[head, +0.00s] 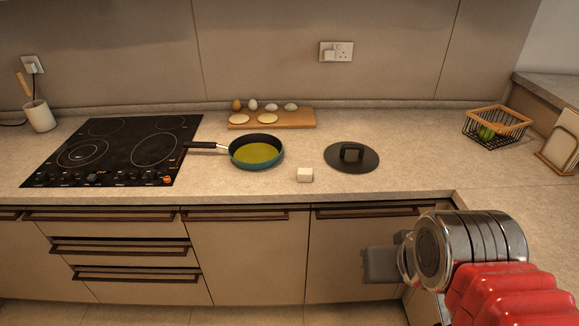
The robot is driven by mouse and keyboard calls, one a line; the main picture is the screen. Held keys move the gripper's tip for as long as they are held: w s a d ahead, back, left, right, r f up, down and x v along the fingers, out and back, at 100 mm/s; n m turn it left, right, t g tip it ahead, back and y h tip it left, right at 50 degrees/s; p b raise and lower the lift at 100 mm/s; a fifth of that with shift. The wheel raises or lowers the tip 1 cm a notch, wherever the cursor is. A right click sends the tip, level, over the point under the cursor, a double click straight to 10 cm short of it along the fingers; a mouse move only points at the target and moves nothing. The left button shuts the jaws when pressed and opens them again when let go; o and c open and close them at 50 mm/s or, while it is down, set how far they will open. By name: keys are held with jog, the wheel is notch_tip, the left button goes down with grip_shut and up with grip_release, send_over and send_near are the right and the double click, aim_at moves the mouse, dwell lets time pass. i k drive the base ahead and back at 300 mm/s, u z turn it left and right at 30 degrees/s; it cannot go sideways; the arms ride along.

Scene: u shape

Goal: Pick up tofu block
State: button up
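The tofu block (305,175) is a small off-white cube. It sits on the beige countertop near the front edge, between the frying pan and the black lid. My gripper (382,264) is at the lower right in the head view, in front of the cabinets, below and to the right of the tofu block and well apart from it. It is seen from behind and the side, and its fingers are too unclear to tell whether they are open.
A frying pan (257,152) with yellow contents stands left of the tofu, its handle toward the black hob (115,150). A black lid (351,158) lies right. A wooden board (272,119) with eggs is behind. A wire basket (494,127) stands far right. The counter right of the lid is clear.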

aim_at(304, 175)
jog(key=u, duration=0.65)
jog(key=i, duration=0.95)
jog(key=u, duration=0.6)
